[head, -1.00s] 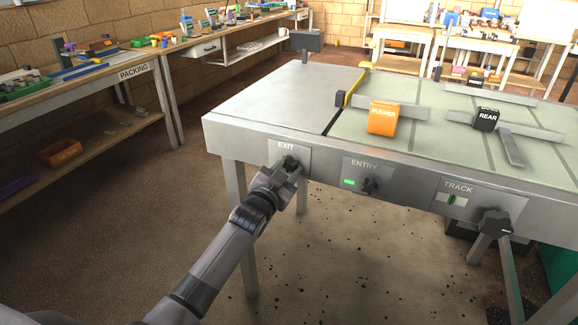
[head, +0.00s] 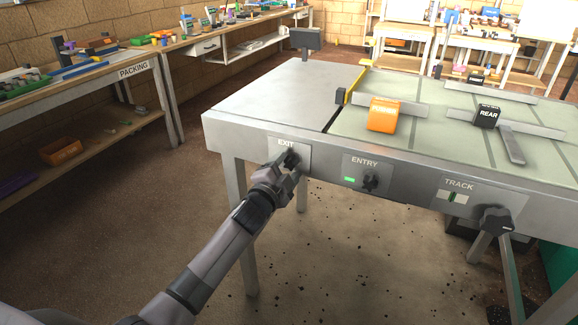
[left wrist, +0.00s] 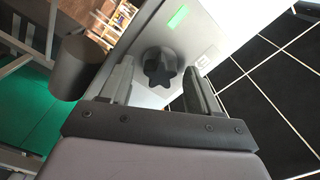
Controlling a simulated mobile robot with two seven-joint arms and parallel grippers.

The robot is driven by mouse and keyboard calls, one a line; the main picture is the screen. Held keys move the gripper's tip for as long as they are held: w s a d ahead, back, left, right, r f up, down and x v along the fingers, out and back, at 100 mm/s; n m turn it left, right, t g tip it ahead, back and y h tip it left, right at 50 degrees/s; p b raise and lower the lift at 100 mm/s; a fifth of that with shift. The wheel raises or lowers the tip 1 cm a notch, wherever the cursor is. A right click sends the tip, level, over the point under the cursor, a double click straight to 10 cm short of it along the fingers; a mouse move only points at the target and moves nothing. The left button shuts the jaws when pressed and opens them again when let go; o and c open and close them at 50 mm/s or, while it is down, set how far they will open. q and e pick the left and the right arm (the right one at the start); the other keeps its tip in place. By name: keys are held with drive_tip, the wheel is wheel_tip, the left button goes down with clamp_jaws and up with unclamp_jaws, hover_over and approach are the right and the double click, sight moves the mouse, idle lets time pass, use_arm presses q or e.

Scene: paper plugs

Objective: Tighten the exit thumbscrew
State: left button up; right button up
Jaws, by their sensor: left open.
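The exit thumbscrew (head: 292,157) is a dark knob on the EXIT plate (head: 303,150) at the left of the table's front edge. In the left wrist view it is a dark star-shaped knob (left wrist: 158,70) on a grey plate with a green patch. My left gripper (head: 289,168) is open in front of it, partly covering the plate. My right gripper is not in view.
The ENTRY plate (head: 367,175) with a green light and dark knob is to the right, then the TRACK plate (head: 465,196) with a larger protruding knob (head: 494,220). An orange block (head: 383,115) and REAR block (head: 487,116) sit on the table. Floor ahead is open.

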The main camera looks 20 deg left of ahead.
sight(289, 165)
use_arm(q)
drive_tip(key=shift+s+r+p, duration=0.1)
drive_tip(key=shift+s+p, duration=0.75)
drive_tip(key=shift+s, duration=0.25)
drive_tip(key=shift+s+a+p, duration=0.1)
drive_tip(key=shift+s+p, duration=0.35)
drive_tip(key=shift+s, duration=0.5)
drive_tip(key=n+p, duration=0.2)
drive_tip(key=n, duration=0.3)
drive_tip(key=shift+n, duration=0.4)
drive_tip(key=n, duration=0.3)
drive_tip(key=shift+n+p, duration=0.4)
drive_tip(key=n, duration=0.2)
drive_tip(key=shift+n, duration=0.3)
